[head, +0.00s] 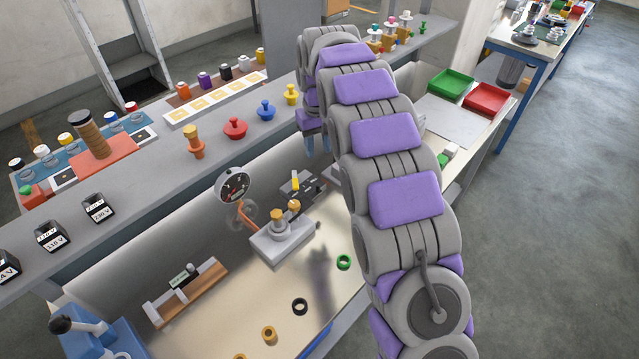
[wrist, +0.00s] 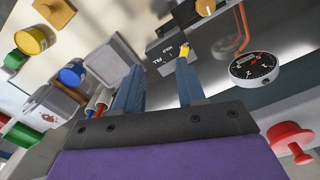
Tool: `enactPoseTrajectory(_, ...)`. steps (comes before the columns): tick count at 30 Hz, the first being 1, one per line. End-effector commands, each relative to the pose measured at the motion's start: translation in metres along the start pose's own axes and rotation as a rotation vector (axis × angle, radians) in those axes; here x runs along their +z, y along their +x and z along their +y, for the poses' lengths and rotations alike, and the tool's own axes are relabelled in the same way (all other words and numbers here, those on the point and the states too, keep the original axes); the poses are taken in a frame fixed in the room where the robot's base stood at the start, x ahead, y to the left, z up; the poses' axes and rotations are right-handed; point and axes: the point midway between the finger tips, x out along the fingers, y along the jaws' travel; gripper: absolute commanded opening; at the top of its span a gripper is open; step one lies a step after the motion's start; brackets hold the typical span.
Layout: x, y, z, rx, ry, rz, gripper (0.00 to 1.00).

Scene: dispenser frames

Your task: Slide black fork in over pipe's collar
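My gripper (wrist: 160,68) is open and empty, its two blue fingers apart. In the head view the gripper (head: 316,142) hangs above the back of the bench, partly hidden by my arm. Beyond the fingers is a dark box with a yellow lever (wrist: 183,57) and white lettering. The lever also shows in the head view (head: 295,181). A curved orange pipe (wrist: 236,38) runs near a round dial gauge (wrist: 254,69); in the head view the pipe (head: 243,214) is below the gauge (head: 233,186). I cannot make out the black fork or the collar clearly.
A grey block with brass-coloured knobs (head: 283,246) stands on the bench. A green ring (head: 344,262) and a black ring (head: 300,306) lie in front. A red knob (head: 235,128) and other coloured knobs stand on the shelf. Green (head: 452,83) and red (head: 487,98) trays lie right.

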Motion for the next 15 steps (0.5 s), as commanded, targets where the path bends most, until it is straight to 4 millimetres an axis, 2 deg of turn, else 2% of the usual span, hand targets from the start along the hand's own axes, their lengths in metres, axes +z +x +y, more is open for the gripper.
enactPoseTrajectory(1,0.001,0.013,0.0,-0.001,0.0,-0.004,0.39)
enactPoseTrajectory(15,0.001,0.105,0.001,-0.002,0.0,-0.002,0.39)
